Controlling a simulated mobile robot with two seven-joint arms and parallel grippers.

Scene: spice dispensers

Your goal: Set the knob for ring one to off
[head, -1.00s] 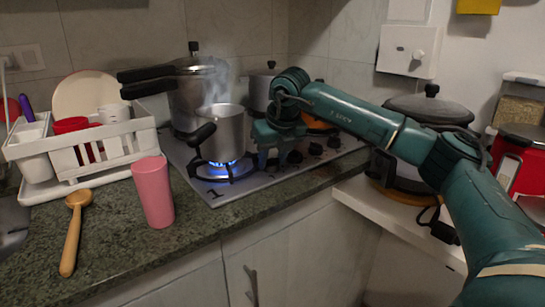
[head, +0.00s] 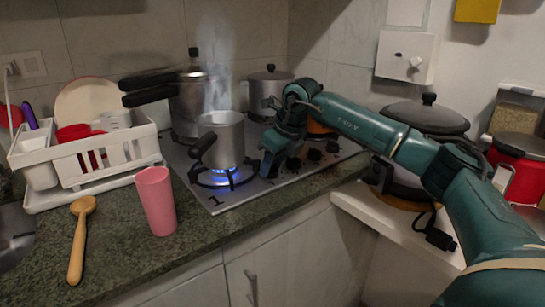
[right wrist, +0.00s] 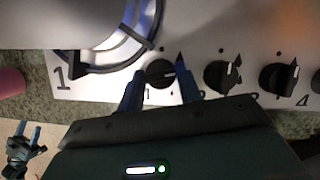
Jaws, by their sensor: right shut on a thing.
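The ring-one knob (right wrist: 160,73) is round and black with a pale pointer line. It sits at the front edge of the hob, near a printed 1, in the right wrist view. My right gripper (right wrist: 160,90) has its two blue fingers on either side of this knob and is shut on it. In the head view my right gripper (head: 278,165) hides the knob. The front-left ring shows a blue flame (head: 222,172) under a steaming grey pot (head: 226,133). My left gripper (right wrist: 24,136) shows small at the lower left of the right wrist view, fingers apart and empty.
Other knobs (right wrist: 222,76) stand in a row to the right. The pot's black handle (head: 203,146) juts out left of my right gripper. A pink cup (head: 156,200), a wooden spoon (head: 80,235) and a white dish rack (head: 85,155) are on the counter at left.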

